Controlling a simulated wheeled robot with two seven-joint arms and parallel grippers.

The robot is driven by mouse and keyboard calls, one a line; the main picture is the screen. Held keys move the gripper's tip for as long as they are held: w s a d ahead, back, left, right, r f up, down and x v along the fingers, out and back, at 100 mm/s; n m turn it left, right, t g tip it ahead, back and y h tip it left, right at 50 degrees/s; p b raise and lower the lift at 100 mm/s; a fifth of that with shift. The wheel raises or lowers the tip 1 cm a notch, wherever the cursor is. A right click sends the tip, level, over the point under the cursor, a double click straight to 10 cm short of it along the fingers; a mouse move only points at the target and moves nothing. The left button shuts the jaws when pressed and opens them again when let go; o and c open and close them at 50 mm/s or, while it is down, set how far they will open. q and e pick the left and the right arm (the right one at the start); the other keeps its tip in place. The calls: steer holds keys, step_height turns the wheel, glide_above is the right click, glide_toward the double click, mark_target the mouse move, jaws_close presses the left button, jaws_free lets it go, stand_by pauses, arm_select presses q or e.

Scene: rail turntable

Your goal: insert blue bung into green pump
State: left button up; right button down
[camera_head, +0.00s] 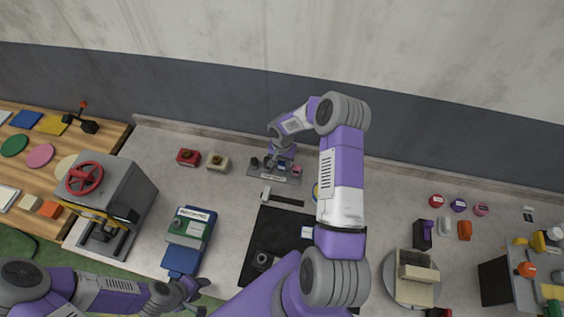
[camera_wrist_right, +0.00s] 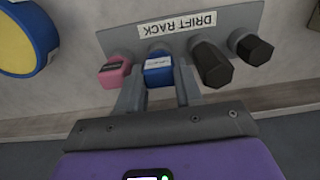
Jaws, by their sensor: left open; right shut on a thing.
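The blue bung (camera_wrist_right: 158,68) stands at the drift rack (camera_wrist_right: 215,35) in the right wrist view, between a pink piece (camera_wrist_right: 114,72) and a dark one (camera_wrist_right: 211,64). My right gripper (camera_wrist_right: 158,88) is shut on the blue bung, with a finger on each side. In the head view my right gripper (camera_head: 280,163) is at the rack, partly hidden by its own wrist. A green block-like unit (camera_head: 187,229) with a white label, probably the green pump, stands left of centre. My left gripper (camera_head: 190,292) is open and empty near the bottom edge, just below that unit.
A grey press with a red handwheel (camera_head: 84,178) stands left of the green unit. A black mat (camera_head: 275,232) lies to its right. A round turntable (camera_head: 408,278) is at the right.

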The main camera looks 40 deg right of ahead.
mark_target(282, 163)
steer(key=shift+r, duration=0.1)
arm_select(q)
steer(key=shift+r+p, duration=0.9)
arm_select(e)
steer(key=shift+r, duration=2.05)
arm_select(q)
steer(key=shift+r, duration=0.15)
arm_select(e)
steer(key=shift+r, duration=0.95)
steer(key=shift+r, duration=2.5)
